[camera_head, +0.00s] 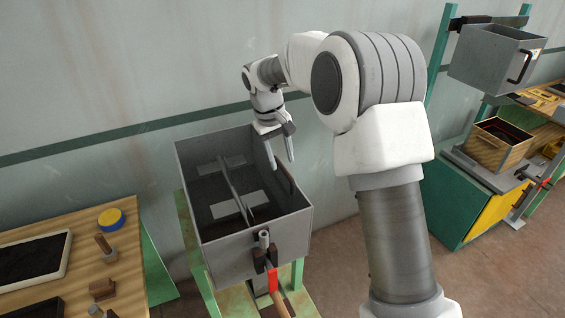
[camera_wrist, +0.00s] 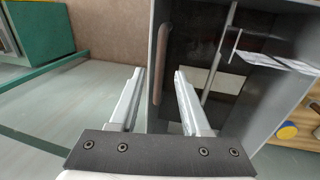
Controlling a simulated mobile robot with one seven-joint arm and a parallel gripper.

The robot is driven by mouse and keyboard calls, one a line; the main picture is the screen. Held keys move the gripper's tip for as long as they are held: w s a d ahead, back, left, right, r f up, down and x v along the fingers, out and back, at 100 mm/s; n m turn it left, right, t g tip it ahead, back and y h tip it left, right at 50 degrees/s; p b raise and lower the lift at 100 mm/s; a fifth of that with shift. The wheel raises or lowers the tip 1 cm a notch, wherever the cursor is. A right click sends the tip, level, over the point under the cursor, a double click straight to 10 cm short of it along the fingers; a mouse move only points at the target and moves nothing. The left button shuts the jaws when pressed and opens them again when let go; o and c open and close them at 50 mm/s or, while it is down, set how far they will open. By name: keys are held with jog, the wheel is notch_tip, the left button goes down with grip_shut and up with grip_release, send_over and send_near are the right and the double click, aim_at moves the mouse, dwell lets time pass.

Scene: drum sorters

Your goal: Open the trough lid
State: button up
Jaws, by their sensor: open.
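The trough (camera_head: 262,238) is a grey metal box on a green stand, with a dark interior, a divider and pale plates inside. It also shows in the wrist view (camera_wrist: 288,30). A brown bar handle (camera_wrist: 163,62) runs along its near side there, and shows at the right side in the head view (camera_head: 287,180). I cannot make out a separate lid. My gripper (camera_head: 281,160) is open and empty, pointing down over the trough's right side. In the wrist view, the handle lies beyond and between my fingertips (camera_wrist: 159,74); I cannot tell whether they touch it.
A green-yellow cabinet (camera_head: 460,200) and a raised grey bin (camera_head: 490,60) are at right. A wall is close behind.

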jog(key=shift+w+d+f, duration=0.1)
jog(key=shift+d+f, duration=0.1)
jog(key=shift+f, duration=0.85)
grip_shut()
dwell(0.7)
